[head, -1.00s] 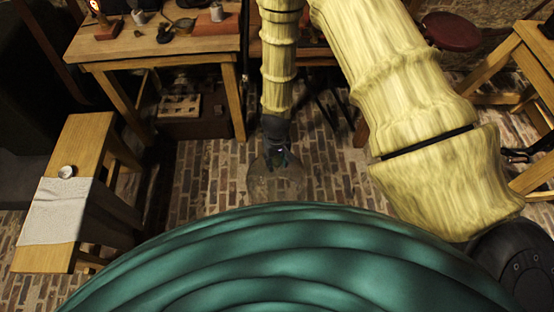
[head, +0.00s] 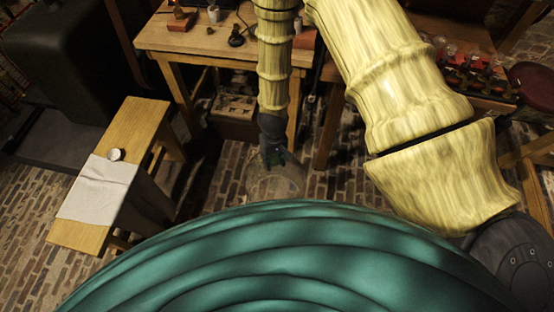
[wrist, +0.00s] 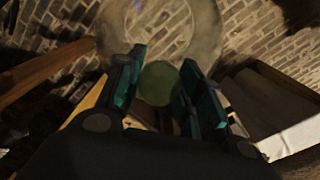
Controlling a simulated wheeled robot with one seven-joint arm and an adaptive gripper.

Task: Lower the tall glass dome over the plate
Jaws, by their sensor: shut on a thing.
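The tall glass dome (head: 275,187) is clear and hangs above the brick floor in the head view, just beyond my green body. My gripper (head: 274,157) is shut on its top. In the wrist view, the fingers of my gripper (wrist: 160,88) stand on both sides of a round greenish knob, and the dome's clear round glass (wrist: 205,30) spreads beyond them. I cannot make out a plate for certain. A small round pale metallic thing (head: 116,155) sits on the wooden bench at the left, at the edge of a cloth.
The wooden bench (head: 135,127) carries a pale cloth (head: 98,190) on its near half. A workbench (head: 185,40) with small items stands at the back. A rack of small jars (head: 470,75) and a dark red stool (head: 535,85) are at the right. Brick floor lies between.

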